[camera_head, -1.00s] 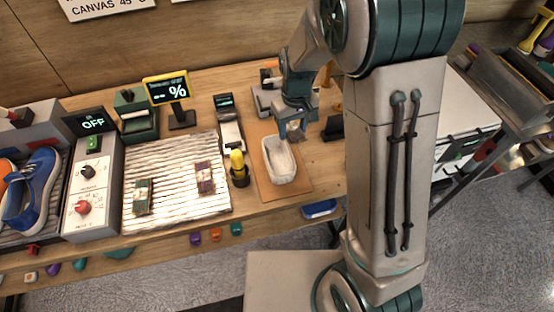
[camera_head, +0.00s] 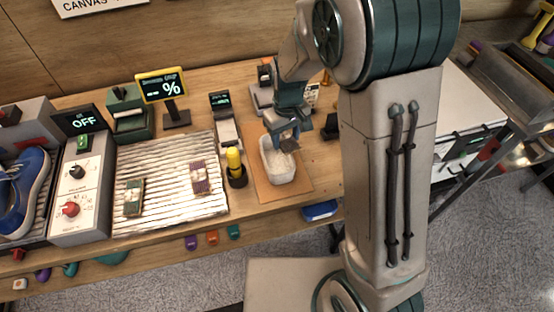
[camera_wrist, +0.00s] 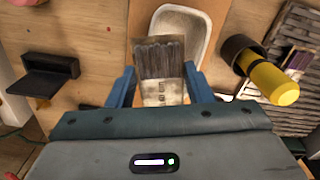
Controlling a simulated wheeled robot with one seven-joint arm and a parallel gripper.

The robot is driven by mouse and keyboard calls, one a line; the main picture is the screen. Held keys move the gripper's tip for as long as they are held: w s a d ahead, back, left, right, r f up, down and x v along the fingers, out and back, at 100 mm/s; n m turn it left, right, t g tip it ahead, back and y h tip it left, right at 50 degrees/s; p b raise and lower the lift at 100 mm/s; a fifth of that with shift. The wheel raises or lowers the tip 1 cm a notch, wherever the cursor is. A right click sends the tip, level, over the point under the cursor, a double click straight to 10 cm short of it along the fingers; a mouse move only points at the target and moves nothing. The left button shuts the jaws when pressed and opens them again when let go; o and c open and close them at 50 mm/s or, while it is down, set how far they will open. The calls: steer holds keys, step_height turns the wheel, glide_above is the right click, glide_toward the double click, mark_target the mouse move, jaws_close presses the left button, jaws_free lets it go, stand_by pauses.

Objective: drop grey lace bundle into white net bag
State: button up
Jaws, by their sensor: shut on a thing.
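My gripper (camera_head: 284,138) is shut on the grey lace bundle (camera_head: 290,146) and holds it over the far part of the white net bag (camera_head: 280,172). In the wrist view, the dark grey bundle with a pale band (camera_wrist: 160,62) sits between the two blue fingers (camera_wrist: 161,88). The bag is open, white and oblong, like a shallow tub, and its rim (camera_wrist: 207,28) shows behind the bundle in the wrist view. The bundle hides part of the bag's inside. I cannot tell the exact height between them.
The bag stands on a brown board (camera_head: 262,190). A yellow-topped holder (camera_head: 236,168) is left of it. A ribbed rack (camera_head: 170,205) carries a green bundle (camera_head: 134,197) and a purple bundle (camera_head: 200,177). A card-reader-like device (camera_head: 225,122) and a % sign (camera_head: 163,88) stand behind.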

steer(key=o, duration=1.1)
steer(key=shift+c, duration=0.2)
steer(key=shift+r, duration=0.1)
step_height(320, 180, up, 14)
steer(key=b, duration=0.1)
steer(key=shift+f, duration=0.2)
steer(key=s+d+m+t, duration=0.1)
steer(key=s+d+m, duration=0.2)
steer(key=s+d, duration=0.3)
steer(key=s+d+m+t, duration=0.2)
steer(key=s+d, duration=0.5)
steer(key=s, duration=0.4)
steer(key=shift+s+m, duration=0.35)
steer(key=shift+m, duration=0.25)
